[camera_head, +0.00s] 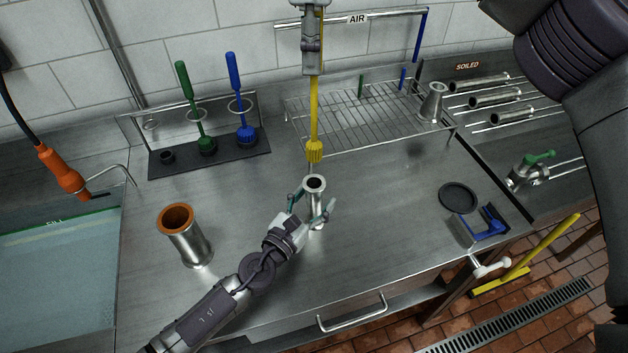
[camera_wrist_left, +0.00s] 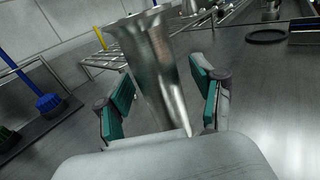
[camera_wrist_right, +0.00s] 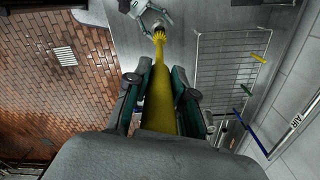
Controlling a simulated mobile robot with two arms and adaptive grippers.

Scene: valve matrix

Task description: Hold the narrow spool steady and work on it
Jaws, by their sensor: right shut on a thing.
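The narrow spool (camera_head: 316,212) is a steel tube with a flared rim, upright on the steel bench; it fills the middle of the left wrist view (camera_wrist_left: 160,75). My left gripper (camera_head: 310,206) has its teal-padded fingers on either side of the spool, with gaps showing, so it is open around it. My right gripper (camera_head: 313,72) is shut on the handle of a yellow brush (camera_head: 314,110). The brush hangs bristles down, its head just above the spool's open mouth. In the right wrist view the yellow handle (camera_wrist_right: 158,98) runs between the fingers.
A wide spool (camera_head: 187,241) with an orange rim stands left. Green (camera_head: 194,112) and blue (camera_head: 238,97) brushes stand in a holder behind. A wire rack (camera_head: 350,118) is at the back, a black ring (camera_head: 458,196) at right. A water basin (camera_head: 60,270) lies far left.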

